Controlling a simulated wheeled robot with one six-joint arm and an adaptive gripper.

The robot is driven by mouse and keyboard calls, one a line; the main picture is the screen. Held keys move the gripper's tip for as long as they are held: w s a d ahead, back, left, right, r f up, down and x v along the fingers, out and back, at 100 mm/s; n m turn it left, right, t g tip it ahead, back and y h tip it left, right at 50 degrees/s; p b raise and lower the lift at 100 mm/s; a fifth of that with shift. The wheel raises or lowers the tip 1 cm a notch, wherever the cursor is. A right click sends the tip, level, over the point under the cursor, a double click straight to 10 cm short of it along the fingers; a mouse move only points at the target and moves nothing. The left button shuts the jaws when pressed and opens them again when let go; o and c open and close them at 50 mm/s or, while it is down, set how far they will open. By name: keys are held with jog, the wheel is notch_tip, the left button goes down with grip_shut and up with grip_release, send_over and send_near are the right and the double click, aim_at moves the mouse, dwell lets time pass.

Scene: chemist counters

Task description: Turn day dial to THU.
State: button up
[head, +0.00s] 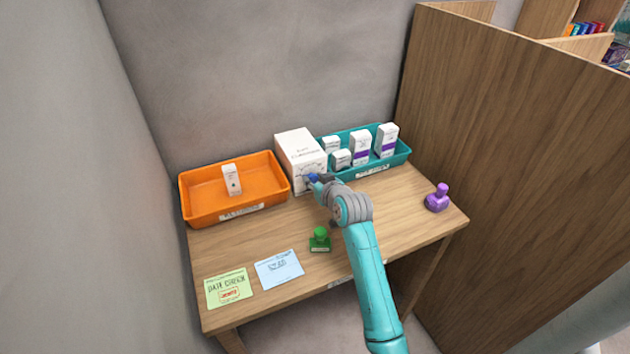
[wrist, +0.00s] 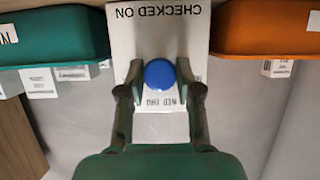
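The day dial is a round blue knob (wrist: 160,74) on the front of a white box (head: 296,147) marked "CHECKED ON". In the wrist view the box's lettering is upside down, and "WED" and "THU" show below the knob. The rest of the dial's lettering is hidden, and I cannot read which day is set. My gripper (wrist: 160,82) has one finger on each side of the knob, very close to it. I cannot tell whether the fingers touch it. In the head view my gripper (head: 316,180) is at the box's front and partly covers the dial.
An orange tray (head: 203,216) with one small box stands left of the white box. A teal tray (head: 403,150) with several cartons stands right. A green stamp (head: 320,240), a purple stamp (head: 438,198), a green card (head: 229,288) and a blue card (head: 279,268) are on the table.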

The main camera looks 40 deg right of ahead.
grip_shut()
jog(key=shift+d+m+t+y, duration=0.15)
jog(key=shift+m+t+y, duration=0.15)
jog(key=shift+m+y, duration=0.7)
jog(key=m, duration=0.1)
jog(key=m+t+y, duration=0.1)
jog(key=m, duration=0.1)
jog(key=shift+f+m+y, duration=0.15)
jog(key=shift+m+y, duration=0.15)
jog(key=m+t+y, duration=0.1)
jog(key=m, duration=0.2)
jog(key=shift+d, duration=0.1)
jog(key=shift+f+m+t+y, duration=0.1)
jog(key=shift+m+t+y, duration=0.15)
jog(key=shift+m+t, duration=0.65)
jog(key=shift+f+m+t+y, duration=0.1)
jog(key=shift+m+t+y, duration=0.2)
jog(key=shift+m, duration=1.2)
